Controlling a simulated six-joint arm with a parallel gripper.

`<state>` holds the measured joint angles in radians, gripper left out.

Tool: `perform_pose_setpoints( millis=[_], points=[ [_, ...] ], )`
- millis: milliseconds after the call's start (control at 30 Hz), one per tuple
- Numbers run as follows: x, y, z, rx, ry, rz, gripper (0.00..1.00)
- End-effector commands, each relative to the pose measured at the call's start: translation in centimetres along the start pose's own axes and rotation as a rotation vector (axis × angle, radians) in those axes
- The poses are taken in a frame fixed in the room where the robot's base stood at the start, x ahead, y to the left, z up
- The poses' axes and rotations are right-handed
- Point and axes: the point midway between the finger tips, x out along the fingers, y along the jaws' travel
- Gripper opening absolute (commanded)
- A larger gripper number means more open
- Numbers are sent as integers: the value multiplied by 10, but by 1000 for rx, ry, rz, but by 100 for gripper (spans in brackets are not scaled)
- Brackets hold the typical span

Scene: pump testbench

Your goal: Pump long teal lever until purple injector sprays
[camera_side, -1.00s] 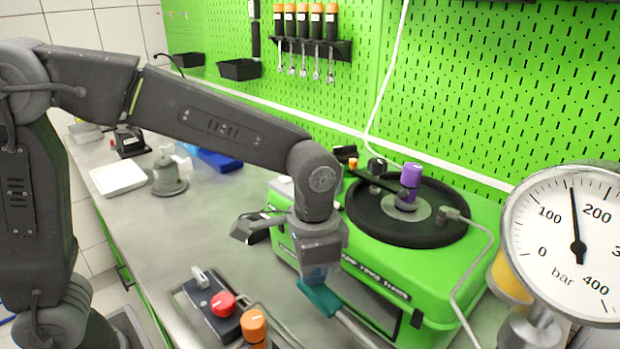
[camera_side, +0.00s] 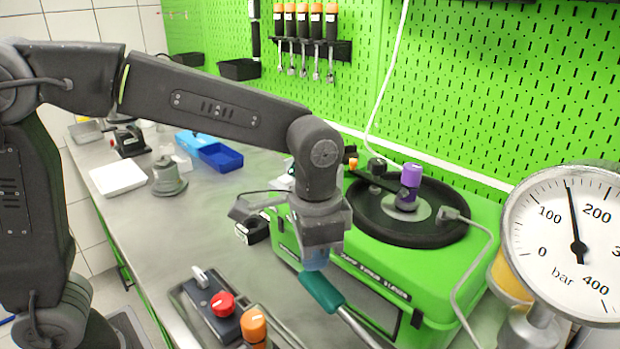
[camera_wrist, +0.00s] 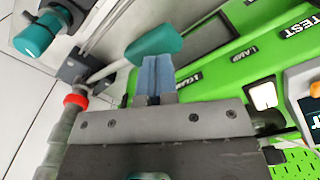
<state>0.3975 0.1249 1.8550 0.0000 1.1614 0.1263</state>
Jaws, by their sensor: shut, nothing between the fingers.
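The long teal lever (camera_side: 323,293) is a teal handle on a metal rod that slopes down to the right at the front of the green tester. My gripper (camera_side: 315,262) is above the handle, its pale blue fingers shut and empty. In the wrist view the closed fingertips (camera_wrist: 157,72) are right at the teal handle (camera_wrist: 155,44); I cannot tell whether they touch. The purple injector (camera_side: 411,175) stands upright over the black round dish (camera_side: 407,228), with no spray visible. The gauge (camera_side: 577,246) needle points a little left of straight up, between 100 and 200 bar.
The green tester (camera_side: 455,265) fills the right. A blue tray (camera_side: 219,155), white tray (camera_side: 118,178) and grey bell-shaped part (camera_side: 168,178) stand further back. The mid-left bench is clear.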

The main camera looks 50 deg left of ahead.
Motion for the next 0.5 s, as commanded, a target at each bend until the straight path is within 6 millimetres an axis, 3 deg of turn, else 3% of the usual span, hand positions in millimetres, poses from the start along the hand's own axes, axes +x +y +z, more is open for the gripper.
perform_pose_setpoints(
  millis=[500],
  points=[
    [-44, 0, 0, 0, 0, 0, 0]
  ],
)
